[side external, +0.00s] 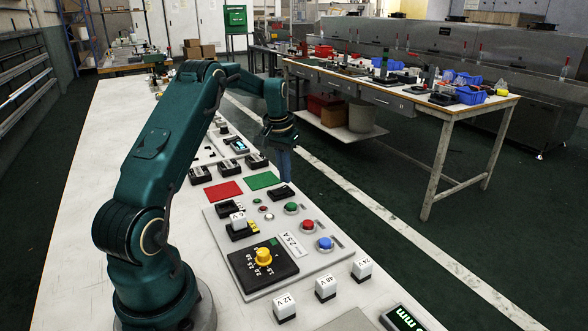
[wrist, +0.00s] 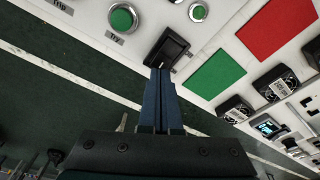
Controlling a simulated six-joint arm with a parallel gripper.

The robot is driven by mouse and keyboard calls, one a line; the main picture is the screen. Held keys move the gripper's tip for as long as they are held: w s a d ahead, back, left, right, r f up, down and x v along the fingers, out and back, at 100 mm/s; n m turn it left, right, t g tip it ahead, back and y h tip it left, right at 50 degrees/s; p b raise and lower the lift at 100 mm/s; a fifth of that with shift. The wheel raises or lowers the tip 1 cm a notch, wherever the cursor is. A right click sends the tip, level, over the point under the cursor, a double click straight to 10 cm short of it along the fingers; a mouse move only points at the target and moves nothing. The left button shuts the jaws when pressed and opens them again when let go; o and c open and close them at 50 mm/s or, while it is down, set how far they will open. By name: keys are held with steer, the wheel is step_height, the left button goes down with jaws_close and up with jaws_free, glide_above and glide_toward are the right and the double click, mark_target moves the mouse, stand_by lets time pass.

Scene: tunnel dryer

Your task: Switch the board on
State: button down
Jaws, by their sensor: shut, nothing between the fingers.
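The board (side external: 222,238) is a light grey panel on the white bench, with buttons, a dial and a switch. A black rocker switch (side external: 280,192) sits at its far edge; it also shows in the wrist view (wrist: 170,47). My gripper (side external: 286,180) points down at this switch, its blue fingers shut together and empty. In the wrist view the fingertips (wrist: 160,72) overlap the switch's near edge; I cannot tell whether they touch it. The rocker's position is not clear. A green button (wrist: 123,18) and a small green round part (wrist: 198,12) are beside it.
Red (side external: 308,226) and blue (side external: 325,244) buttons and a yellow dial knob (side external: 263,256) are on the board. White voltage blocks (side external: 326,287) stand in front. Flat red (side external: 223,191) and green (side external: 262,180) patches lie behind, with small black devices (side external: 229,167) beyond.

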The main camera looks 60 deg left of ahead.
mark_target(285, 188)
steer(key=shift+f, duration=1)
stand_by(0.8)
steer(key=shift+r, duration=3.55)
